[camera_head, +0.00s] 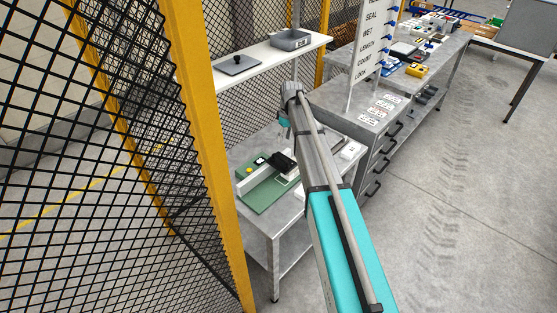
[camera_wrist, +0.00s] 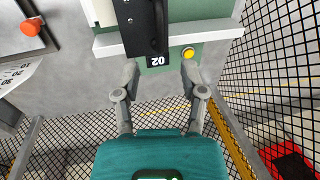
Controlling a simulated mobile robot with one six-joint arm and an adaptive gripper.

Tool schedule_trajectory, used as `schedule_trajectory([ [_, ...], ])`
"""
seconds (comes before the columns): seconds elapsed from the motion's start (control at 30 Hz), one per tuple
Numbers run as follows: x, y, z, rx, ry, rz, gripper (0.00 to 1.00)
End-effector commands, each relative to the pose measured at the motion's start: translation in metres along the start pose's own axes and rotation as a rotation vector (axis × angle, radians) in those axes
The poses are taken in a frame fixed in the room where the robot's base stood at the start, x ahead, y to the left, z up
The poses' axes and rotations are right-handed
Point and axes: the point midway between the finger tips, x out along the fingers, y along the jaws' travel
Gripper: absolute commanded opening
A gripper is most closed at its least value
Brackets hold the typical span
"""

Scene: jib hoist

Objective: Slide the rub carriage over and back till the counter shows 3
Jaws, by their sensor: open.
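The rub tester's green base (camera_head: 272,196) stands on the grey bench in the head view. Its black carriage (camera_head: 284,163) sits on a pale rail at the base's right end. In the wrist view, the carriage (camera_wrist: 140,22) is at the top centre, with a dark upright bar on it. A small black counter (camera_wrist: 159,61) at its near edge appears to read 02. A yellow button (camera_wrist: 188,53) sits to its right. My gripper (camera_wrist: 160,76) is open and empty, its fingertips just short of the counter edge in the picture. The head view does not show the fingers clearly.
A yellow post (camera_head: 205,110) and black mesh fence stand left of the bench. A shelf (camera_head: 262,58) with a grey tray (camera_head: 290,39) hangs above. An orange knob (camera_wrist: 30,27) and a numbered white sheet (camera_wrist: 18,76) lie left in the wrist view.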

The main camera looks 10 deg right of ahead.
Motion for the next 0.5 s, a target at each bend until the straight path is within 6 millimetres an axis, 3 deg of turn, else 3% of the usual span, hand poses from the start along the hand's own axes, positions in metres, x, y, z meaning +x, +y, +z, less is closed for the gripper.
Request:
schedule_trajectory([
  [0.5,0.045,0.001,0.001,0.000,0.000,0.000,0.54],
])
